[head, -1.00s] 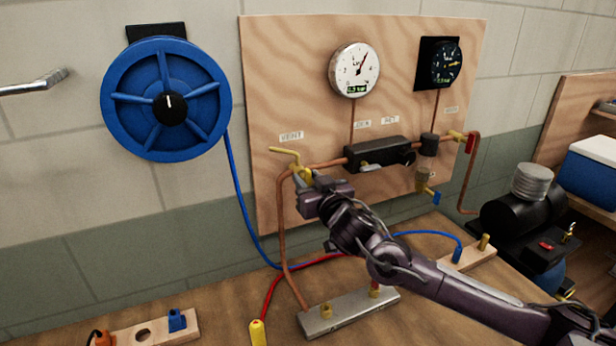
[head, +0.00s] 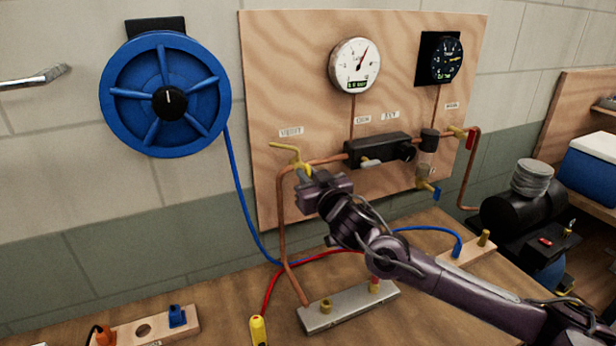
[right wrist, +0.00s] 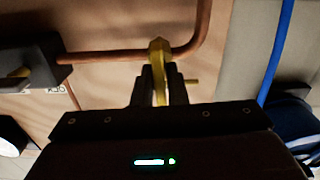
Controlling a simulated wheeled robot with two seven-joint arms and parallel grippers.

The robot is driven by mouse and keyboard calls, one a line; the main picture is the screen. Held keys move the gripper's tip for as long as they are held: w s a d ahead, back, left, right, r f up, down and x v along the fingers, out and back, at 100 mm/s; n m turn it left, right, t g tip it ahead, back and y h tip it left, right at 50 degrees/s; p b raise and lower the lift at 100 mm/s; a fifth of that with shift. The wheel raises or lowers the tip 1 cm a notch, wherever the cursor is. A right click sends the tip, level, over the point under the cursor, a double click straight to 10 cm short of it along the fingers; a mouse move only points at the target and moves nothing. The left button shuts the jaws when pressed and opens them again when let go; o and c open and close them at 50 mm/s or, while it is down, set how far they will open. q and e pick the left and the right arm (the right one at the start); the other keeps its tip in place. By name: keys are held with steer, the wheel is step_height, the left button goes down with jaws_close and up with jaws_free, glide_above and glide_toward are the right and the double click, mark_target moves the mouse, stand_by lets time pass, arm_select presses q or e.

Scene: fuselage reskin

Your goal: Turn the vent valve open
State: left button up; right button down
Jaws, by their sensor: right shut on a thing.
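The vent valve (head: 302,169) is a brass fitting with a yellow lever (head: 285,147) on the copper pipe at the left of the wooden panel, under the VENT label (head: 291,131). The lever points left in the head view. My right gripper (head: 303,176) is at the valve from below and hides part of its body. In the right wrist view the two dark fingers of the gripper (right wrist: 160,88) are shut on a yellow part of the vent valve (right wrist: 159,50). My left gripper is not in view.
The black regulator block (head: 378,150) sits right of the valve, and a white gauge (head: 354,66) and a dark gauge (head: 446,60) are above. A blue hose reel (head: 166,95) hangs left. A metal manifold (head: 348,308) and hoses lie on the bench below.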

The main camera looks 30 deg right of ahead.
steer(key=n+b, duration=0.2)
steer(key=n, duration=0.2)
steer(key=shift+a+f+n, duration=0.1)
steer(key=shift+f+n, duration=0.05)
steer(key=shift+n, duration=0.25)
steer(key=n+b, duration=0.3)
steer(key=n, duration=0.1)
steer(key=shift+a+f, duration=0.1)
steer(key=shift+a+f+n+b, duration=0.1)
steer(key=shift+f+n+b, duration=0.05)
steer(key=shift+n+b, duration=3.4)
steer(key=shift+n+p, duration=0.65)
steer(key=shift+n, duration=0.2)
steer(key=c, duration=1.5)
jaws_free()
